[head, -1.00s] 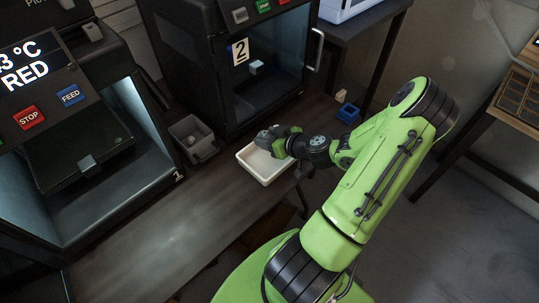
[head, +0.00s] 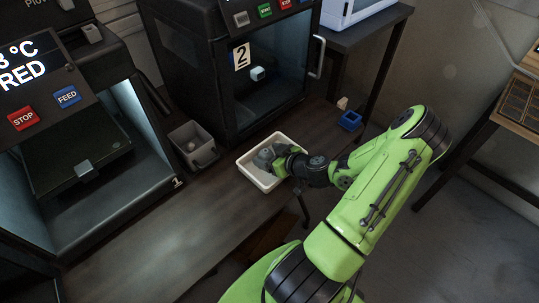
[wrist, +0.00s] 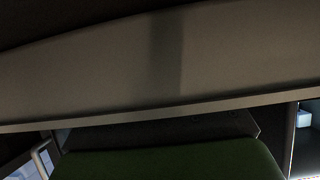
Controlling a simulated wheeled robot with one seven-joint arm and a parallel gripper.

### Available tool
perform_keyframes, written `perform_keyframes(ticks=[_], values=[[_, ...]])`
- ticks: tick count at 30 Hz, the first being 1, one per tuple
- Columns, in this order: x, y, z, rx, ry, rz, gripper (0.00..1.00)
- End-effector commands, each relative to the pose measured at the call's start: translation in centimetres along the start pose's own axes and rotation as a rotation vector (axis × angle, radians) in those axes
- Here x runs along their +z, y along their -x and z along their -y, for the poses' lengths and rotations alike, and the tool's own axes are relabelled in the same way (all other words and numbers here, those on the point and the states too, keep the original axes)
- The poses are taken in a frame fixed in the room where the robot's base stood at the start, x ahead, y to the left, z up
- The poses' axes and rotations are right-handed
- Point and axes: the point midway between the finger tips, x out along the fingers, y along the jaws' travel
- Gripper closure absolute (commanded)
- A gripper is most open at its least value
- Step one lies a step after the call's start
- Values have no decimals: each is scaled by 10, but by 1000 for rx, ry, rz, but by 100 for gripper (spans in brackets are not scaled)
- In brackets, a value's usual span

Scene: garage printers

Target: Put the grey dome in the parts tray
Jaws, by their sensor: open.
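The parts tray (head: 247,170) is a shallow white tray on the dark bench, in front of printer 2. My gripper (head: 264,159) is open and low inside the tray's outline in the head view. A grey shape shows at its fingertips; I cannot tell whether the grey dome is part of it. A small rounded grey piece (head: 191,146) lies in the grey bin left of the tray; I cannot tell whether it is the dome. The wrist view shows a pale surface close up and a green part of mine, with no dome clearly visible.
The grey bin (head: 205,156) stands beside printer 1 (head: 50,255). Printer 2 (head: 180,75) stands behind the tray. A pale block (head: 84,170) sits on printer 1's plate, another (head: 257,73) shows at printer 2. A blue box (head: 350,121) lies right. The bench's front left is clear.

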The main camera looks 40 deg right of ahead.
Motion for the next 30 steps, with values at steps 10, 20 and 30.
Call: perform_keyframes(ticks=[10, 20, 30], values=[[-2, 43, -2, 7, -2, 3, 21], [-4, 116, -1, 4, -2, 0, 21], [-22, 106, 68, -272, 103, 298, 21]])
